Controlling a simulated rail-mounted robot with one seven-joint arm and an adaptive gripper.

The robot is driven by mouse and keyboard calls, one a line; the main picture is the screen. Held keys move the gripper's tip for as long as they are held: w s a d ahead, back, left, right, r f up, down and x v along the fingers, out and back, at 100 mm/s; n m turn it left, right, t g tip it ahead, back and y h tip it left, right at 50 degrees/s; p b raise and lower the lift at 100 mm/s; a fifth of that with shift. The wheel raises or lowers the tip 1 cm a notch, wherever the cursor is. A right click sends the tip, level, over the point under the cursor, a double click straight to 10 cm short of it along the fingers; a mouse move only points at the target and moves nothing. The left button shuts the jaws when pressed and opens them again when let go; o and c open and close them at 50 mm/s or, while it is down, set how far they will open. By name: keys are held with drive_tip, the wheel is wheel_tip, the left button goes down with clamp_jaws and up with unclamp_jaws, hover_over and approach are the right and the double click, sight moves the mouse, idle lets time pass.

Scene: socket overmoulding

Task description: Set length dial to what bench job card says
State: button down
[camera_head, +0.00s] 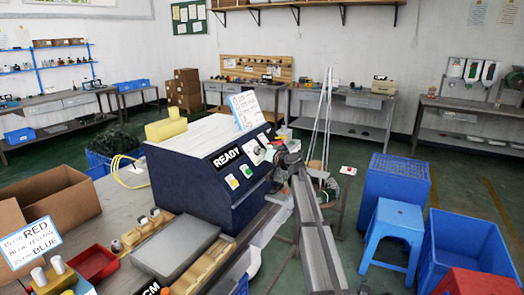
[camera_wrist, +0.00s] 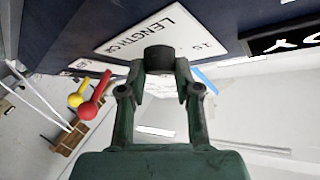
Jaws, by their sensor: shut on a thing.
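The length dial is a dark round knob (camera_wrist: 159,58) on a white plate (camera_wrist: 125,38) lettered "LENGTH CM", with part of a number visible at the right. My gripper (camera_wrist: 160,78) is shut on this knob, one finger on each side. In the head view my gripper (camera_head: 274,155) is at the front of the dark blue machine (camera_head: 190,178), and it partly hides the dial. A card (camera_head: 30,243) at the left front of the bench reads 15 cm RED, a middle YELLOW line and 25 cm BLUE. Another card (camera_head: 246,108) stands on the machine; its small text is unreadable.
A READY sign (camera_head: 227,157) and coloured buttons (camera_head: 232,182) are beside the dial. Red and yellow ball-ended levers (camera_wrist: 92,107) show left of my gripper. A grey block (camera_head: 175,246), a red tray (camera_head: 92,262) and a cardboard box (camera_head: 50,200) are on the bench. Blue crates (camera_head: 396,180) stand right.

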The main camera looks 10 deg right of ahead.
drive_tip(key=m+h+p, duration=0.1)
drive_tip(key=p, duration=0.1)
drive_tip(key=r+m+h+p, duration=0.1)
drive_tip(key=m+p, duration=0.1)
drive_tip(key=p, duration=0.1)
drive_tip(key=shift+a+r, duration=0.1)
drive_tip(key=shift+a, duration=0.1)
drive_tip(key=m+g+h+p, duration=0.1)
drive_tip(key=m+h+p, duration=0.2)
drive_tip(key=p, duration=0.8)
drive_tip(key=shift+r+m, duration=0.15)
drive_tip(key=shift+m, duration=0.45)
drive_tip(key=m+p, duration=0.1)
drive_tip(key=p, duration=0.2)
drive_tip(key=shift+a+h, duration=0.1)
drive_tip(key=shift+h, duration=0.2)
drive_tip(key=m+g+h+p, duration=0.1)
drive_tip(key=m+p, duration=0.1)
drive_tip(key=shift+w+f+p, duration=0.1)
drive_tip(key=shift+f+p, duration=0.1)
drive_tip(key=shift+p, duration=0.1)
drive_tip(key=m+g, duration=0.1)
drive_tip(key=m+g+h, duration=0.1)
drive_tip(key=shift+w+a+f+m+h+b, duration=0.2)
drive_tip(key=shift+m+h+b, duration=0.1)
drive_tip(key=shift+m+b, duration=0.1)
drive_tip(key=shift+r+m+g+h+b, duration=0.15)
drive_tip(key=shift+m+g+h+b, duration=0.25)
drive_tip(key=shift+m+g+b, duration=1.2)
drive_tip(key=shift+m, duration=0.3)
